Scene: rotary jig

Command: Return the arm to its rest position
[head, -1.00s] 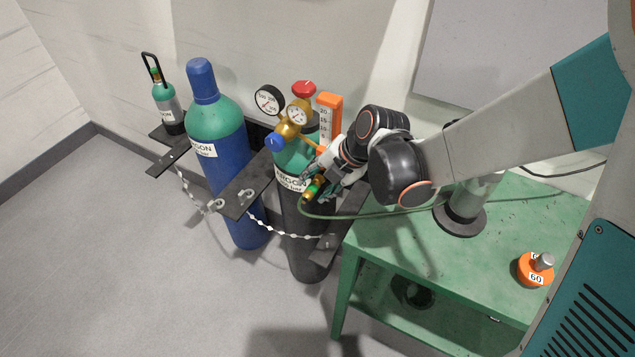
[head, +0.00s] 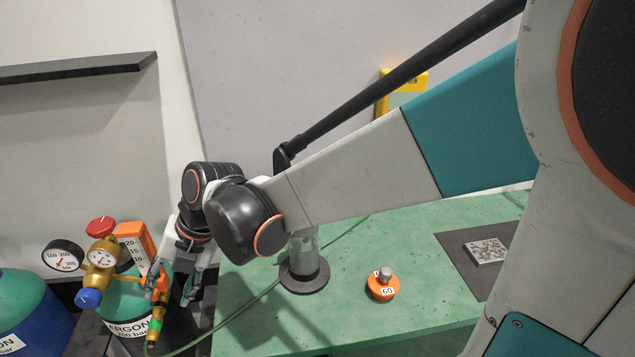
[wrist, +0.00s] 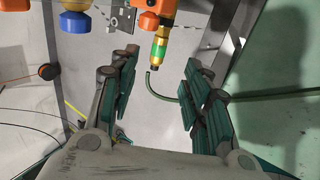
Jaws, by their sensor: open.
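My gripper (head: 178,284) is beside the orange flowmeter (head: 137,248) and regulator of an argon cylinder (head: 127,318), at the left of the head view. In the wrist view my gripper (wrist: 155,95) is open, with its two green-padded fingers wide apart and nothing between the pads. The brass and green hose fitting (wrist: 160,48) hangs beyond the fingertips, apart from them. A green hose (wrist: 160,97) shows past the fingers. My arm reaches across above the green table.
The green table (head: 345,320) carries an orange 60 weight (head: 382,287), a round dark-based post (head: 304,278) and a dark mat with a metal plate (head: 486,251). A blue cylinder (head: 35,325) stands far left. The hose (head: 245,303) runs across the table.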

